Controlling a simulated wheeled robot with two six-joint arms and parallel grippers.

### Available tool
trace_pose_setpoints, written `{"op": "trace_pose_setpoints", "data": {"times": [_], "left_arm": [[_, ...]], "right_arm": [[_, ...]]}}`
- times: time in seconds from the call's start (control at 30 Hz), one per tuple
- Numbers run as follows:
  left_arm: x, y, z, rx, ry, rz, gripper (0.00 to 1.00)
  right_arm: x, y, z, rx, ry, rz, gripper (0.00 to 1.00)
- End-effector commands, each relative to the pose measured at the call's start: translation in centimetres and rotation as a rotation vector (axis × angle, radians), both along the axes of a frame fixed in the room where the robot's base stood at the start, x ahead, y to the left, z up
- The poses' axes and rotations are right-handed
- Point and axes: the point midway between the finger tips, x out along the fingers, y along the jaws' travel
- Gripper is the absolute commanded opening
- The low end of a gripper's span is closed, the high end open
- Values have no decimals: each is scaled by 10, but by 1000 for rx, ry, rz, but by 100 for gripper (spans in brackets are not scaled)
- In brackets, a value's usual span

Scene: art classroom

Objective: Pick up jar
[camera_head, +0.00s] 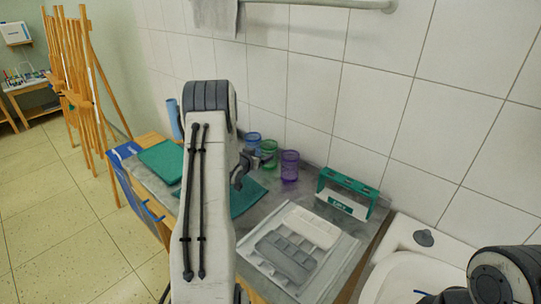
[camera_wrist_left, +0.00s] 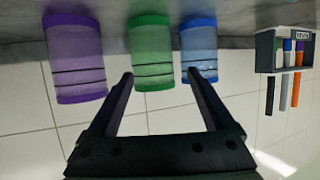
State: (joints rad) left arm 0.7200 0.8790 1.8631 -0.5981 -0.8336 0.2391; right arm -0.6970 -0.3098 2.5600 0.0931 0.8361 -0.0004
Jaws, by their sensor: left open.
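Three ribbed translucent jars stand in a row on the grey counter by the tiled wall: a blue jar (camera_head: 252,138), a green jar (camera_head: 269,148) and a purple jar (camera_head: 290,165). In the left wrist view, which is upside down, the purple jar (camera_wrist_left: 75,58), green jar (camera_wrist_left: 150,55) and blue jar (camera_wrist_left: 199,50) show from left to right. My left gripper (camera_wrist_left: 160,76) is open and empty, with the green jar in line between its fingertips. In the head view my left arm partly hides the gripper (camera_head: 241,178). My right gripper is out of view.
A teal holder (camera_head: 350,190) and a white and grey palette tray (camera_head: 303,232) lie on the counter right of my arm. Teal sheets (camera_head: 162,160) lie left. A white sink (camera_head: 405,255) adjoins at right. The wrist view shows a grey marker holder (camera_wrist_left: 266,52).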

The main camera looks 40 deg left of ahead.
Motion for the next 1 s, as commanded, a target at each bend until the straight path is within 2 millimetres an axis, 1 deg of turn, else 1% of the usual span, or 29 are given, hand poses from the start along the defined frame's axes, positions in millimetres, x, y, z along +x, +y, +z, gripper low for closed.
{"op": "trace_pose_setpoints", "data": {"times": [0.03, 0.1, 0.27, 0.47, 0.6, 0.73, 0.93, 0.97, 1.0], "left_arm": [[11, -5, -3, 0, 1, -10, 86], [19, -7, -5, -1, 1, -14, 86], [29, -8, -10, -1, 2, -16, 86], [50, -1, -25, -2, 3, -16, 86], [63, 4, -31, 0, 1, -14, 86], [67, 7, -33, -1, 1, -12, 86], [67, 8, -34, 0, 1, -11, 86], [67, 8, -34, -1, 1, -9, 75], [67, 8, -33, 0, 1, -10, 59]], "right_arm": [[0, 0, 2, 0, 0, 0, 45], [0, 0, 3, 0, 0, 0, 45], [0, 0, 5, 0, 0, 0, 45], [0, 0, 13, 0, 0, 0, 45], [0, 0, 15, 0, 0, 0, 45], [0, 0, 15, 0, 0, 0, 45], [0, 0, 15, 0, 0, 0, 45], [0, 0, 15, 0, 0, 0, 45], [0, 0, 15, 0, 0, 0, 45]]}}
